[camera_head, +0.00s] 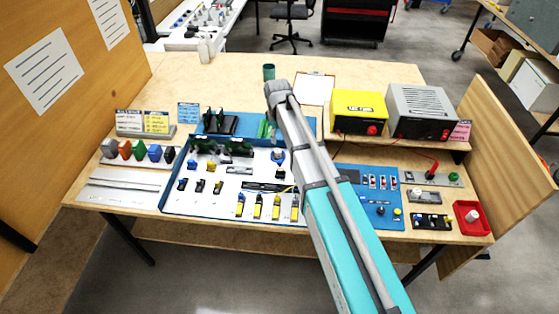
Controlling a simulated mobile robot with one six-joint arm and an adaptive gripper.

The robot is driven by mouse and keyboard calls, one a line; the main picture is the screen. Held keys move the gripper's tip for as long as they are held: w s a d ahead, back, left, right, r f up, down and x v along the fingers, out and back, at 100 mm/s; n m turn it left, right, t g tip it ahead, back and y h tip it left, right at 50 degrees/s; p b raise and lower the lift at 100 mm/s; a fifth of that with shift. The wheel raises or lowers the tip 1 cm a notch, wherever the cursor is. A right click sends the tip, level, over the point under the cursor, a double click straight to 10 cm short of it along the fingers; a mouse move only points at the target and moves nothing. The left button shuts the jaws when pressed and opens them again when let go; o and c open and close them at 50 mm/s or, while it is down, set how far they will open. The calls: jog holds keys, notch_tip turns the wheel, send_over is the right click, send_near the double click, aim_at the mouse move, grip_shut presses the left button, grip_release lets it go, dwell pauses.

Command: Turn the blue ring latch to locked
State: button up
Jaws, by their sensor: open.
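I cannot pick out the blue ring latch for sure. A small blue and grey round part (278,157) stands on the white board (215,212) just left of my arm. Other small parts with blue on them (197,166) sit farther left on the board. At this size I cannot read the position of any latch.
A yellow box (359,111) and a grey box (422,111) stand on a shelf at the right. A blue panel (385,217) and a red tray (460,228) lie in front of them. A dark green cup (269,72) stands at the back.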

aim_at(279, 162)
jog(key=shift+f, duration=0.25)
notch_tip(279, 162, down, 13)
jog(key=b, duration=1.3)
jog(key=shift+w+d+f+b, duration=0.1)
jog(key=shift+w+f+b, duration=0.05)
jog(key=shift+b, duration=0.25)
jog(key=shift+c, duration=0.3)
grip_shut()
